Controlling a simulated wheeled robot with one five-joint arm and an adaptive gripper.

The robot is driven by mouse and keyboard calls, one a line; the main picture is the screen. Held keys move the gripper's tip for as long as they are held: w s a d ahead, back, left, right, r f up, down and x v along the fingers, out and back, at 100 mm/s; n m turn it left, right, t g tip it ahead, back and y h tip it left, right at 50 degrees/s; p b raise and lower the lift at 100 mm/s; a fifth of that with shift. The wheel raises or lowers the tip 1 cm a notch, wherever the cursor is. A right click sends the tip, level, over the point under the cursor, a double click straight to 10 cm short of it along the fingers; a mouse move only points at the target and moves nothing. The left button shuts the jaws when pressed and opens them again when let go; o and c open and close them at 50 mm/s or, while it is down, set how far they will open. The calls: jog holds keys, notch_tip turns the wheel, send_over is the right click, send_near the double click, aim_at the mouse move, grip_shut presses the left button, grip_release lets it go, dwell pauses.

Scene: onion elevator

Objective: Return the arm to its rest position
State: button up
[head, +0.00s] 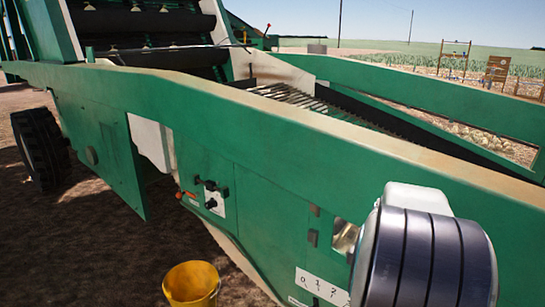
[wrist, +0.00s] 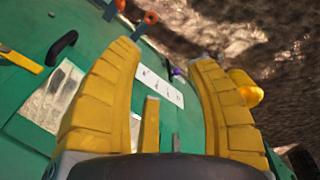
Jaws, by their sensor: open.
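My gripper (wrist: 162,53) shows in the wrist view with its two ribbed yellow fingers spread apart and nothing between them. It faces the green side panel of the onion elevator, whose white numbered label (wrist: 160,88) shows between the fingers. My gripper does not show in the head view. There the green elevator (head: 270,205) fills most of the picture, with a small control panel (head: 214,200) and a white number plate (head: 321,286) low on its side. I cannot tell how far the fingertips are from the panel.
A yellow bucket (head: 191,284) stands on the ground by the elevator's side; a yellow object, likely this bucket, shows beside the right finger (wrist: 246,88). Orange-ended levers (wrist: 151,18) and a black handle (wrist: 61,46) stick out near the left finger. Bare soil (head: 95,255) lies at the left.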

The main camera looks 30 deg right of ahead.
jog(key=w+a+r+n+t+p, duration=0.1)
jog(key=w+a+r+p, duration=0.2)
jog(key=a+r+p, duration=0.85)
jog(key=s+a+r+t+y+p, duration=0.1)
jog(key=s+a+r+p, duration=0.3)
jog(key=a+r+p, duration=0.4)
jog(key=a+r, duration=0.5)
jog(key=shift+a+n+t, duration=0.3)
jog(key=shift+a+n, duration=0.05)
jog(key=shift+n, duration=0.05)
